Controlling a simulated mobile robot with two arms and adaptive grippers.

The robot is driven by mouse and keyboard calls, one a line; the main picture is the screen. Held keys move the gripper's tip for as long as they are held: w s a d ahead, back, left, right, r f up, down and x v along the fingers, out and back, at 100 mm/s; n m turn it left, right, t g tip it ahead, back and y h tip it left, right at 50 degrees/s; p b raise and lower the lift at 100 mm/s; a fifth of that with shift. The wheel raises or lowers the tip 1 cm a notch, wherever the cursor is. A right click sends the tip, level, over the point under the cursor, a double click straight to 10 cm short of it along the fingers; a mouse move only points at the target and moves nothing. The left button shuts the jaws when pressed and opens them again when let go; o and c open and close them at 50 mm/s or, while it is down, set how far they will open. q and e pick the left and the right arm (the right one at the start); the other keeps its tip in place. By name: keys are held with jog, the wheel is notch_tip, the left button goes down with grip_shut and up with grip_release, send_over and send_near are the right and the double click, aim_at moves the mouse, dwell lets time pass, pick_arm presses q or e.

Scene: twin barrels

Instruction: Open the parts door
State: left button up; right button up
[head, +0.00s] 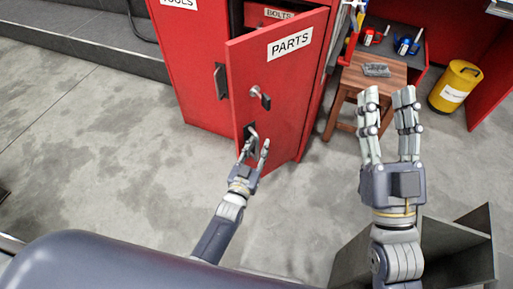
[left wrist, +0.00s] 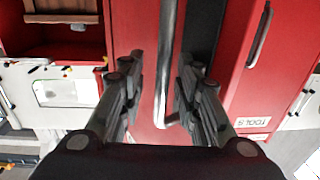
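The parts door (head: 285,75) is a red panel labelled PARTS on a red cabinet. It stands ajar, with a dark gap and a drawer labelled BOLTS (head: 270,14) behind it. A round knob or latch (head: 260,97) sits mid-door. Below it is a metal bar handle (head: 251,134), also seen in the left wrist view (left wrist: 166,60). My left gripper (head: 256,147) is at this handle. In the left wrist view its fingers (left wrist: 160,85) are apart, one on each side of the bar, with gaps showing. My right gripper (head: 389,93) is open and empty, right of the door.
The closed tools door (head: 195,50) with its handle (head: 220,82) is on the left. A wooden stool (head: 385,75), a red workbench with small items and a yellow can (head: 455,85) stand at the right. A grey open bin (head: 455,250) is at lower right. The floor at left is clear.

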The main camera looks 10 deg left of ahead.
pick_arm(q)
jog(key=s+a, duration=0.1)
jog(key=s, duration=1.1)
jog(key=shift+a, duration=0.3)
